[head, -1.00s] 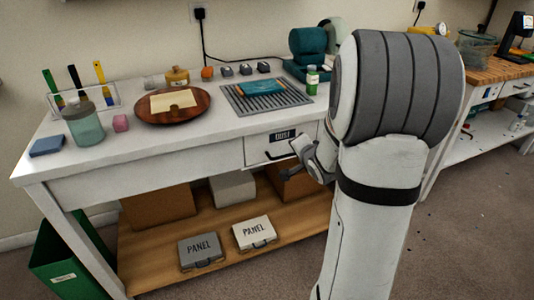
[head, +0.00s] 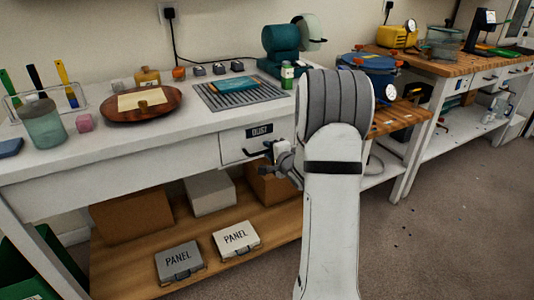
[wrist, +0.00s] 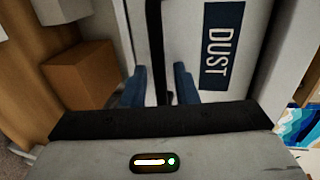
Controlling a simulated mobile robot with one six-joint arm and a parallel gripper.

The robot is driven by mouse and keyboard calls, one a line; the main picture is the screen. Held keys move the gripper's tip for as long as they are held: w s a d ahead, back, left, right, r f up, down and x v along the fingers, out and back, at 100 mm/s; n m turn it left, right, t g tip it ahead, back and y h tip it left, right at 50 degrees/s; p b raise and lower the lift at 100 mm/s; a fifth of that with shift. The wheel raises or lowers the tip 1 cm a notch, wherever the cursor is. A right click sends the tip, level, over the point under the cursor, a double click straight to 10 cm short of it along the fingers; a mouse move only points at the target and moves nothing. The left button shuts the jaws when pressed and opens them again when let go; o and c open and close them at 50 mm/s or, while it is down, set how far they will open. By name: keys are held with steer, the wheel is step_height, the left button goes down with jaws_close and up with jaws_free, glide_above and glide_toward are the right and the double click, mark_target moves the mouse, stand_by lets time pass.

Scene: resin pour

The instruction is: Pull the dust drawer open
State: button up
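The dust drawer (head: 232,148) is a white front under the worktop, with a dark DUST label (head: 260,131). It looks flush with the bench. Its black bar handle (head: 253,152) is partly covered by my gripper (head: 270,151) in the head view. In the wrist view the handle (wrist: 154,45) runs down between the two blue fingers of my gripper (wrist: 160,86), with the label (wrist: 221,45) to the right. The fingers are apart, one on each side of the bar, with a small gap showing on both sides. Whether the bar's lower end touches a finger is unclear.
The worktop (head: 85,155) above holds a round wooden board (head: 170,112) and a grey grille (head: 240,96). A lower shelf (head: 265,225) carries boxes and two PANEL cases (head: 236,239). A wooden-topped side table (head: 400,118) stands right of my arm. Floor in front is open.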

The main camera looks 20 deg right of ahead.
steer(key=shift+w, duration=0.1)
jaws_close()
stand_by(0.4)
